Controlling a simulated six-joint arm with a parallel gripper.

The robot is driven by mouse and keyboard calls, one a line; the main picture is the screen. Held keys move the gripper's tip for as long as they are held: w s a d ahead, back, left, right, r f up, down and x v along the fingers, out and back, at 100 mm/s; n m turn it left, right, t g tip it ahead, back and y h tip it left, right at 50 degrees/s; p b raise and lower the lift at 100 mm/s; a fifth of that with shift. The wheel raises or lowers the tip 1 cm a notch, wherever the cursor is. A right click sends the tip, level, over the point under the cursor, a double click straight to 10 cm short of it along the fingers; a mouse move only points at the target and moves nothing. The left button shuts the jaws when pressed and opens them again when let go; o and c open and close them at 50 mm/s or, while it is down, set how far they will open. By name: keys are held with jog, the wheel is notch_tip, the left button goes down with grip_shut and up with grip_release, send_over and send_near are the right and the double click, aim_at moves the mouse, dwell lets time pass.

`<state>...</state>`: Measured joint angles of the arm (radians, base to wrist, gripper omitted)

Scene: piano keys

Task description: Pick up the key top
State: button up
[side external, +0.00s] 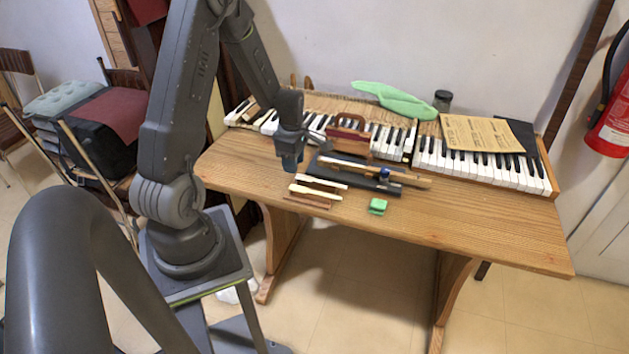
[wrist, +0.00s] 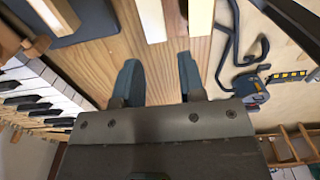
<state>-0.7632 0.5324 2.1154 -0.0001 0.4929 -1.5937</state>
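Slim key pieces lie near the front edge of the wooden table (side external: 470,215): a white strip (side external: 322,181), a cream strip (side external: 315,191) and a brown strip (side external: 308,202). I cannot tell which is the key top. My gripper (side external: 289,163) is above the table's left part, left of and above these strips. In the wrist view, my gripper (wrist: 160,80) is open, with nothing between its two fingers. Ahead of the fingertips, a white strip (wrist: 152,20) lies roughly in line with the gap. A cream strip (wrist: 201,15) lies farther right.
A piano keyboard (side external: 485,165) runs along the back of the table. A dark mat (side external: 350,172) with tools lies behind the strips. A small green block (side external: 377,206) sits right of them. A green cloth (side external: 395,101), papers (side external: 480,132) and a jar (side external: 442,101) are at the back. The right front tabletop is clear.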

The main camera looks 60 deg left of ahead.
jog(key=f, duration=0.4)
jog(key=shift+w+d+f, duration=0.1)
jog(key=shift+w+f, duration=0.15)
jog(key=shift+f, duration=0.15)
jog(key=shift+c, duration=0.4)
jog(key=c, duration=0.6)
